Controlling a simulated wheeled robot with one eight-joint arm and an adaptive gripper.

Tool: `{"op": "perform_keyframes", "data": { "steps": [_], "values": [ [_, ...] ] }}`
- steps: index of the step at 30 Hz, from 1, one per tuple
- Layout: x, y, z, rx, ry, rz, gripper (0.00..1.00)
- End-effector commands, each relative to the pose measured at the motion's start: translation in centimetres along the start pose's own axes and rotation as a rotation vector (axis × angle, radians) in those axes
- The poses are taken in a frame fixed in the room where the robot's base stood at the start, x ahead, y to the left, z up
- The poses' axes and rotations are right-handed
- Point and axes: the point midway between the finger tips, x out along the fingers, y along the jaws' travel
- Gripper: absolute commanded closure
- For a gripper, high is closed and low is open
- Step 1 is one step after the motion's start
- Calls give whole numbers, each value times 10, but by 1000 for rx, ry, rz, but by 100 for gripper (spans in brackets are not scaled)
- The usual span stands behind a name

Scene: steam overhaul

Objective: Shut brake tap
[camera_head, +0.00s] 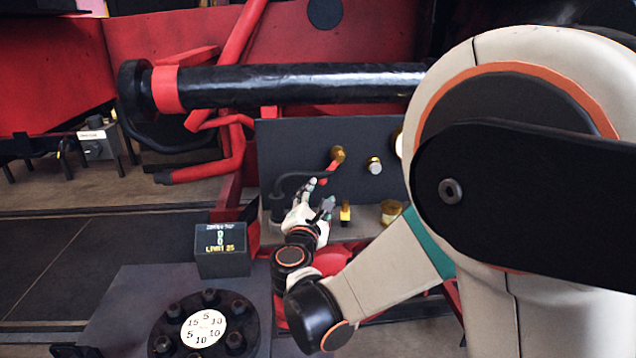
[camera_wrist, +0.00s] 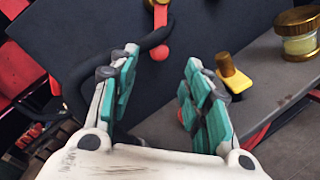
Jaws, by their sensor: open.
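The tap with a brass body (camera_head: 338,153) and a red lever (camera_head: 328,170) sits on the dark upright panel (camera_head: 290,145). In the head view its lever slants down to the left. In the wrist view its round red end (camera_wrist: 162,53) shows beyond and between my fingertips. My gripper (camera_head: 318,196) is open in front of the panel, just below the lever. In the wrist view my gripper (camera_wrist: 161,60) has its green-padded fingers apart with nothing between them. I cannot tell how far the lever is from the fingers.
A black curved hose (camera_wrist: 125,50) runs close to the left finger. A yellow-based brass fitting (camera_wrist: 236,77) stands near the right finger, with a brass-lidded jar (camera_wrist: 298,40) farther right. A silver knob (camera_head: 375,166) is on the panel. A display box (camera_head: 222,252) stands lower left.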

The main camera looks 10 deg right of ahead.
Motion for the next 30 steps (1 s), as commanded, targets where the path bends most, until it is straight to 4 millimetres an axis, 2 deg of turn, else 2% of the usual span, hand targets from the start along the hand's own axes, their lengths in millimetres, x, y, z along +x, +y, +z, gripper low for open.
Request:
{"op": "perform_keyframes", "data": {
  "steps": [1, 6, 12, 17, 25, 26, 30],
  "values": [
    [12, -1, 0, 0, -3, -3, 56],
    [43, -1, 0, 1, -1, -2, 56],
    [68, 0, 0, 1, 0, -1, 56],
    [76, 0, 0, 1, 0, -1, 56],
    [77, 0, 0, 1, 0, 0, 56],
    [77, 0, 0, 1, 0, 0, 60],
    [77, 0, 0, 1, 0, 0, 92]
  ]
}}
